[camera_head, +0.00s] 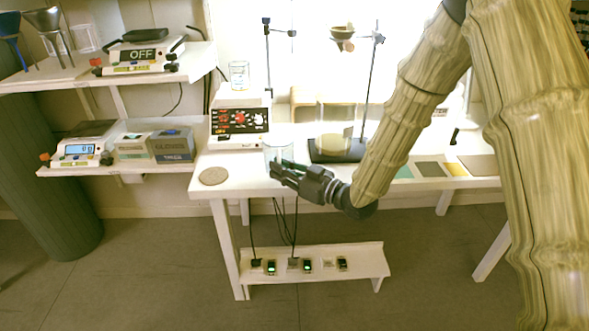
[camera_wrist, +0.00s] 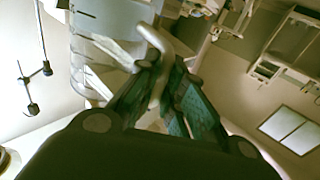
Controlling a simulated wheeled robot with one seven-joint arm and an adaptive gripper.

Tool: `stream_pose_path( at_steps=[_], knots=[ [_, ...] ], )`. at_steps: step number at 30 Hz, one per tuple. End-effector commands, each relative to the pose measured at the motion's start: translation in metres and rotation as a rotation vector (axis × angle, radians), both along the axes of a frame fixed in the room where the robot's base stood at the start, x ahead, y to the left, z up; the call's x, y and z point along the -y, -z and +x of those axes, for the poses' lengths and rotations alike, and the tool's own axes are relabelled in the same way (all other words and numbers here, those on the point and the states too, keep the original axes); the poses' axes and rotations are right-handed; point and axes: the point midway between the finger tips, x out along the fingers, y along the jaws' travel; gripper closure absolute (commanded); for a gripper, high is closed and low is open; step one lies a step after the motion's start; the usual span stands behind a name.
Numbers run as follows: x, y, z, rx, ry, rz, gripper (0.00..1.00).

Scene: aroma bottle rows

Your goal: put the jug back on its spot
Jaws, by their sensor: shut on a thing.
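A clear jug (camera_head: 278,152) is at the front edge of the white table, just right of a round tan disc. In the wrist view the jug (camera_wrist: 108,22) fills the upper left, with graduation marks on its wall, and its pale handle (camera_wrist: 157,50) runs between my fingers. My gripper (camera_head: 282,170) is shut on the jug's handle; its fingers also show in the wrist view (camera_wrist: 163,82). The jug looks roughly upright in the head view. I cannot tell whether its base touches the table. The round tan disc (camera_head: 213,176) lies bare at the table's front left corner.
A hotplate with red dial (camera_head: 240,122) carries a small beaker (camera_head: 239,75) behind the jug. A dark stand base (camera_head: 337,150) holds a large clear vessel right of it. Flat coloured mats (camera_head: 430,169) lie at right. Scales and boxes (camera_head: 172,144) fill the left shelves.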

Motion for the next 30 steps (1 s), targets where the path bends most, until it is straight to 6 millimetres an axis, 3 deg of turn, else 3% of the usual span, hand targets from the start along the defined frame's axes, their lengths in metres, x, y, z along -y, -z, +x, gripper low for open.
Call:
stream_pose_path(
  at_steps=[4,10,18,24,30],
  knots=[
    [0.018,0.002,0.025,0.004,0.001,0.000,1.00],
    [0.033,0.005,0.047,0.003,0.001,0.001,1.00],
    [0.042,0.006,0.059,0.003,0.000,0.000,1.00],
    [0.041,0.034,0.059,-0.001,-0.001,0.001,1.00],
    [0.041,0.041,0.059,0.003,-0.001,0.001,1.00]
  ],
)
